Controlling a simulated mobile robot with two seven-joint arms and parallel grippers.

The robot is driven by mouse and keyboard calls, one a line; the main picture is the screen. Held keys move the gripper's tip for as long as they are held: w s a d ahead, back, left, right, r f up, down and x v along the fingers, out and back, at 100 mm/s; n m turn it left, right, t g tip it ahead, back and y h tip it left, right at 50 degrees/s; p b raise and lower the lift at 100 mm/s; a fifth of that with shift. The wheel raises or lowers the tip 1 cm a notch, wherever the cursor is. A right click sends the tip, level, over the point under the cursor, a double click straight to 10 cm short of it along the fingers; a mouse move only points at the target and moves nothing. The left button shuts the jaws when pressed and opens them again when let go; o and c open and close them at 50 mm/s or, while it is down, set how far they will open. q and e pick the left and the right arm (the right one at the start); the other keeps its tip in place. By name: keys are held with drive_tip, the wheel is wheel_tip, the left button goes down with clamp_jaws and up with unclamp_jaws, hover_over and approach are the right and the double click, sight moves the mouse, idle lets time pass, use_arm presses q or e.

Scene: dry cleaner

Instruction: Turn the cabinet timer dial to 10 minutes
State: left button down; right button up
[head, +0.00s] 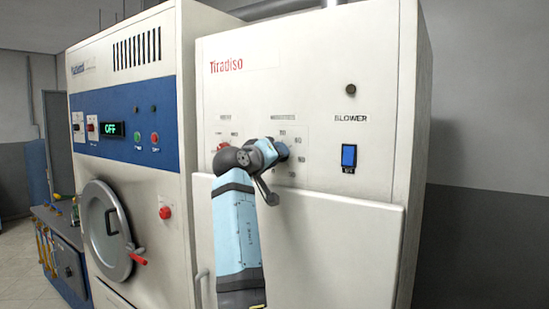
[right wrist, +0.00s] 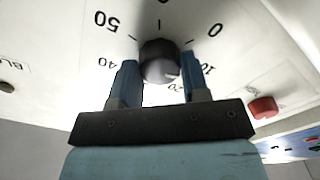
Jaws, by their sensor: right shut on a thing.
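The timer dial is a dark round knob (right wrist: 160,60) on the white cabinet panel (right wrist: 60,60), with numbers around it that appear upside down in the right wrist view. 50, 40, 20, 10 and 0 can be read there. My right gripper (right wrist: 159,70) is shut on the knob, one blue finger on each side. The knob's pointer is not clear, so its setting cannot be told. In the head view my right gripper (head: 281,151) reaches the cabinet (head: 310,100) and hides the dial. My left gripper is not in view.
A red knob (head: 223,147) sits left of the dial; it also shows in the right wrist view (right wrist: 263,107). A blue blower switch (head: 348,156) is to the right. A blue-and-white machine (head: 125,90) with a round door stands at the left, its display reading OFF.

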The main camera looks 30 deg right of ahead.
drive_tip(key=shift+d+r, duration=0.1)
drive_tip(key=shift+r, duration=0.05)
drive_tip(key=o, duration=0.9)
drive_tip(key=shift+d, duration=0.1)
drive_tip(key=b+v, duration=0.3)
drive_tip(key=v, duration=1.1)
